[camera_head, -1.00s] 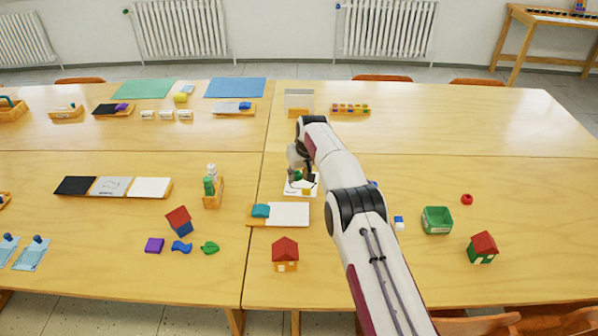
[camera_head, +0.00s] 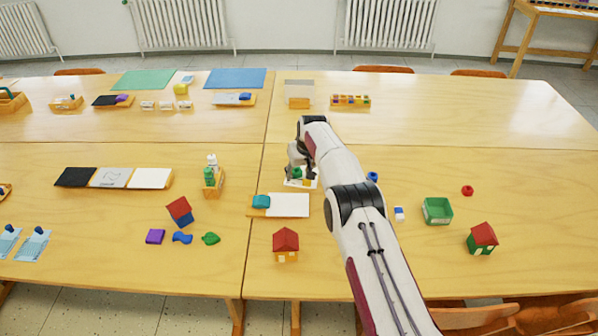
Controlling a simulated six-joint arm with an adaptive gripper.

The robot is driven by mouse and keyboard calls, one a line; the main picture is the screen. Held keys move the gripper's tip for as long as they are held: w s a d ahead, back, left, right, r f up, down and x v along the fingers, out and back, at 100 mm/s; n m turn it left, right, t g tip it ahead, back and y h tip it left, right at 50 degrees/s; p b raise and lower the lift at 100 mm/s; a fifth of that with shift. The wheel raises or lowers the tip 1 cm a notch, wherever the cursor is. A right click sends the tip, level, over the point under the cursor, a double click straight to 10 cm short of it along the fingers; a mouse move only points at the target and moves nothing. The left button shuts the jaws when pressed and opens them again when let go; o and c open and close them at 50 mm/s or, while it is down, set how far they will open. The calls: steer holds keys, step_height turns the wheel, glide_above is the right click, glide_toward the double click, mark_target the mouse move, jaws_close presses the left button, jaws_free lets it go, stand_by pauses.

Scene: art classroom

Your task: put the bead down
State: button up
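My gripper (camera_head: 299,178) is small and partly hidden by my own arm, low over a white sheet (camera_head: 291,184) near the table's middle. A small green piece (camera_head: 297,172) shows at the gripper; it may be a bead, but I cannot tell whether the fingers hold it. The fingers are too small to tell open from shut. A round blue bead-like piece (camera_head: 372,177) lies on the table right of my arm. A red bead-like piece (camera_head: 467,190) lies farther right, apart from the gripper.
A green open box (camera_head: 427,222) and a red-roofed green house (camera_head: 482,239) stand at right. A tray with a white pad and teal block (camera_head: 289,205) lies just in front of the gripper. A bottle holder (camera_head: 216,188) stands at left.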

steer(key=shift+r, duration=0.35)
steer(key=shift+v, duration=0.8)
steer(key=v, duration=1)
steer(key=shift+s+r, duration=0.1)
stand_by(0.8)
steer(key=s+d+r+m, duration=0.1)
steer(key=s+d+r, duration=0.4)
steer(key=s+r, duration=0.65)
steer(key=s+d+r+m, duration=0.1)
steer(key=s+d+r, duration=0.5)
steer(key=s+r, duration=0.55)
steer(key=s+d+r+m+t+h, duration=0.1)
steer(key=s+d+r, duration=0.1)
steer(key=s, duration=0.6)
steer(key=s+d+r, duration=0.2)
steer(key=s, duration=0.5)
steer(key=s+d+f, duration=0.1)
steer(key=s+f, duration=0.1)
steer(key=s, duration=0.6)
steer(key=s+d+f+m, duration=0.1)
steer(key=s+f, duration=0.2)
steer(key=s, duration=0.5)
steer(key=shift+d+m+h, duration=0.15)
steer(key=shift+m+h, duration=0.15)
steer(key=shift+h, duration=0.1)
